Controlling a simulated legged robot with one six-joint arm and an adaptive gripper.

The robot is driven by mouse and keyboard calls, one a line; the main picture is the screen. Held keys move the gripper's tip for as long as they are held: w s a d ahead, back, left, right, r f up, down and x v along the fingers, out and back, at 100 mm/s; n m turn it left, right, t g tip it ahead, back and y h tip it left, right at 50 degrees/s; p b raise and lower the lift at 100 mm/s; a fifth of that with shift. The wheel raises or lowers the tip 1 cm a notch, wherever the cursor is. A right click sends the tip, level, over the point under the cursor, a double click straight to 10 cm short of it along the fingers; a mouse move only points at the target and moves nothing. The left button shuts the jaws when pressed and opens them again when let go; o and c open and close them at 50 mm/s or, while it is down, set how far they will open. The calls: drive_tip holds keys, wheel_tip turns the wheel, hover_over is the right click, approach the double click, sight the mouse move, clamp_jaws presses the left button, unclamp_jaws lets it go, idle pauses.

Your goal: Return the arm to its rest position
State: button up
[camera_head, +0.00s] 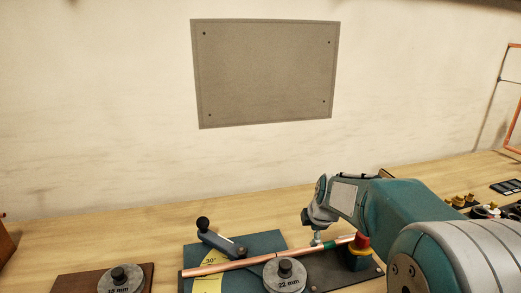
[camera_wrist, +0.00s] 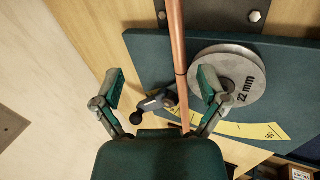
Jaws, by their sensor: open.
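My gripper (camera_wrist: 160,82) is open in the wrist view, with its two green-tipped fingers spread wide. A copper tube (camera_wrist: 176,60) runs between the fingers in that picture, and neither finger visibly touches it. In the head view my arm reaches in from the right and bends down at its end (camera_head: 319,212), above the bench near the tube's right part. The copper tube (camera_head: 235,264) lies there across the bending fixture, beside the 22 mm disc (camera_head: 286,277). The fingers are not clear in the head view.
A lever with a black ball (camera_head: 203,224) stands on the teal plate (camera_head: 262,240). A red button (camera_head: 361,242) is right of it. A 15 mm disc on a brown board (camera_head: 75,286) is at left. A grey panel (camera_head: 266,75) hangs on the wall. The bench behind is clear.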

drive_tip(key=s+r+m, duration=0.3)
drive_tip(key=s+m, duration=0.6)
drive_tip(key=s, duration=0.6)
drive_tip(key=s+a+r+m+h, duration=0.1)
drive_tip(key=s+r+m, duration=0.2)
drive_tip(key=s+m, duration=0.6)
drive_tip(key=s, duration=0.5)
drive_tip(key=shift+s+a+m, duration=0.2)
drive_tip(key=shift+s+m, duration=0.15)
drive_tip(key=shift+m, duration=0.05)
